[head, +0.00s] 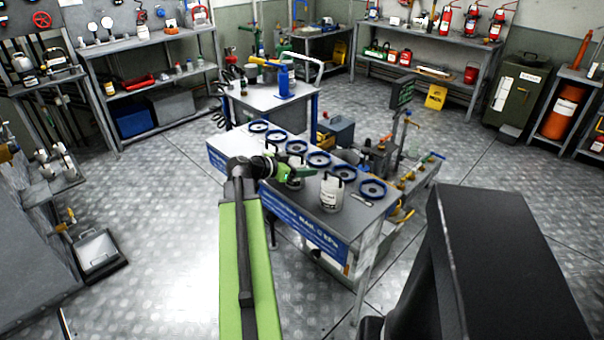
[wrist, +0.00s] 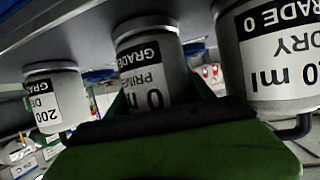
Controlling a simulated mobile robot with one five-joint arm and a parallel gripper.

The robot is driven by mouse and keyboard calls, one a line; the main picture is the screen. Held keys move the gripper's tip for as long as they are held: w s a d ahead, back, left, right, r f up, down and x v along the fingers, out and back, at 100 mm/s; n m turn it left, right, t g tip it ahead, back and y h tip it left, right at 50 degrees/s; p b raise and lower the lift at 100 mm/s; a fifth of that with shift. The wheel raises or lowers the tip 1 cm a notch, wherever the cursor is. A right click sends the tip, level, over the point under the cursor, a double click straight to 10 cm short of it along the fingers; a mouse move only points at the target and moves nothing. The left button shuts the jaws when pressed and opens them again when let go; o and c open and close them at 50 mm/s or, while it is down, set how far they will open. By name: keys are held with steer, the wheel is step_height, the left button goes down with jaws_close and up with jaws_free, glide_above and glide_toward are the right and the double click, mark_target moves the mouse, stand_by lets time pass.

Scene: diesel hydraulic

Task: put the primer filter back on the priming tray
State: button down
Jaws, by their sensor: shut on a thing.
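My gripper (head: 284,173) is over the front part of the blue-edged bench. I cannot single out the priming tray.
Another white canister (head: 331,194) stands close to the right of my gripper. In the wrist view labelled canisters flank the held one, at left (wrist: 55,98) and right (wrist: 270,60). Several blue rings (head: 373,189) line the bench behind. A valve-covered unit (head: 400,175) adjoins the bench's right.

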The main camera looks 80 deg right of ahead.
steer(key=shift+r, duration=0.1)
steer(key=c, duration=0.7)
jaws_free()
steer(key=shift+o, duration=0.2)
steer(key=shift+r+p, duration=0.2)
steer(key=shift+p, duration=0.15)
steer(key=p+v, duration=0.4)
steer(key=v, duration=0.7)
steer(key=shift+w+a, duration=0.3)
steer(key=shift+w, duration=0.05)
